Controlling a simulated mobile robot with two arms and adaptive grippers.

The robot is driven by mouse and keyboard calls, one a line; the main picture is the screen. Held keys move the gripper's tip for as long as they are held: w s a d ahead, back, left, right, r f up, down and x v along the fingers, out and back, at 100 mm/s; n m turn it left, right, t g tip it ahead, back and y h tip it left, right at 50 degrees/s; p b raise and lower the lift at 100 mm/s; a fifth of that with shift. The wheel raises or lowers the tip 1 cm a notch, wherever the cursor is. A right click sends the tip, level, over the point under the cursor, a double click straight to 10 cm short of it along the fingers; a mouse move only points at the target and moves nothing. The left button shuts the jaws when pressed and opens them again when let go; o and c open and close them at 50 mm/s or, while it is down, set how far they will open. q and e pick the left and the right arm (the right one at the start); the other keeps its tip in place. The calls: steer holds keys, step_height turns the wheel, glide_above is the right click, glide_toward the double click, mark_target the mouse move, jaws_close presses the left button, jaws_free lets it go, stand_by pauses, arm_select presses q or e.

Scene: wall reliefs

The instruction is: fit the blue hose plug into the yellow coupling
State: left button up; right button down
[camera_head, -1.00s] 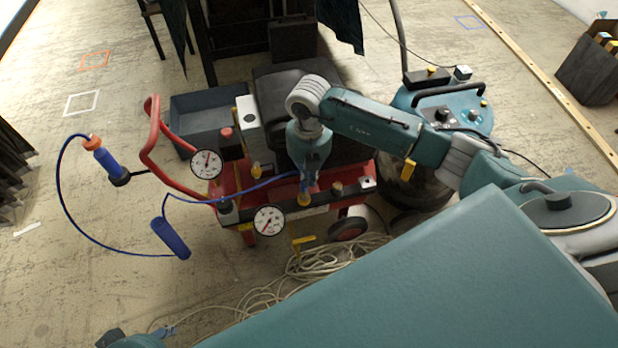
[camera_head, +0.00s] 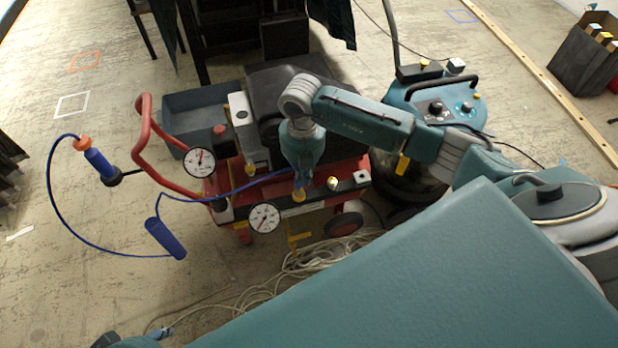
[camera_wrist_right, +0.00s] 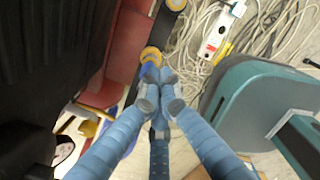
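My right gripper (camera_head: 301,186) points down at the front bar of the red cart. In the right wrist view its blue fingers (camera_wrist_right: 160,92) close together around the blue hose plug (camera_wrist_right: 149,71), which is mostly hidden. The yellow coupling (camera_wrist_right: 150,53) shows as a ring right at the plug's far end; whether the plug is inside or only against it I cannot tell. In the head view the coupling (camera_head: 299,196) shows just under the fingertips. A blue hose (camera_head: 235,194) runs left from the gripper. Part of what looks like my left gripper (camera_head: 160,333) shows at the bottom edge, its fingers unclear.
The red cart (camera_head: 190,190) carries gauges (camera_head: 264,217) and another brass fitting (camera_head: 333,183). Coiled cable (camera_head: 290,275) lies on the floor in front. A teal machine (camera_head: 440,105) stands close on the right.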

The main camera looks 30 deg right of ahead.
arm_select(q)
steer(key=shift+s+f, duration=0.1)
arm_select(e)
steer(key=shift+f, duration=0.3)
steer(key=shift+f, duration=0.35)
arm_select(q)
steer(key=shift+r, duration=0.2)
steer(key=p+x, duration=0.2)
steer(key=x, duration=0.4)
steer(key=shift+s+d, duration=0.1)
steer(key=shift+s, duration=0.1)
arm_select(e)
step_height(320, 180, up, 15)
steer(key=s, duration=0.1)
steer(key=shift+s+d+r, duration=0.15)
steer(key=shift+s+d, duration=0.2)
steer(key=shift+d, duration=0.05)
steer(key=shift+a, duration=0.1)
